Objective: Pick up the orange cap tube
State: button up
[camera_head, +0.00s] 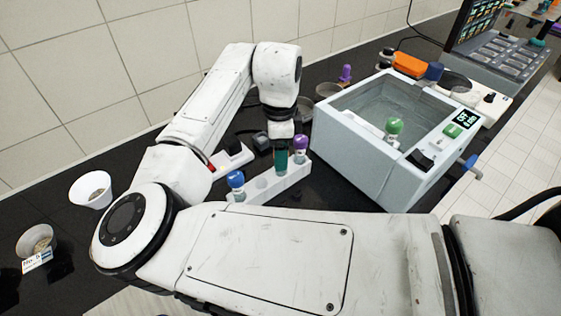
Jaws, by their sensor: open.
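I cannot make out a tube with an orange cap. A white rack (290,181) stands on the dark bench, holding a blue-capped tube (236,180) at its left end and a purple-capped tube (300,146) near its right end. My gripper (281,168) points down over the rack, between these two caps and close to the purple one. It is open. A dark teal part shows below my wrist; its fingertips and anything between them are hard to make out.
A white water bath (375,165) with a green-capped item (394,127) stands right of the rack. An orange object (410,65) lies behind it. A white bowl (91,191) and a labelled cup (37,242) are at left. A tiled wall bounds the bench's back.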

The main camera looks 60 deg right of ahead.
jog(key=shift+f, duration=1.2)
jog(key=shift+c, duration=0.4)
jog(key=c, duration=1.1)
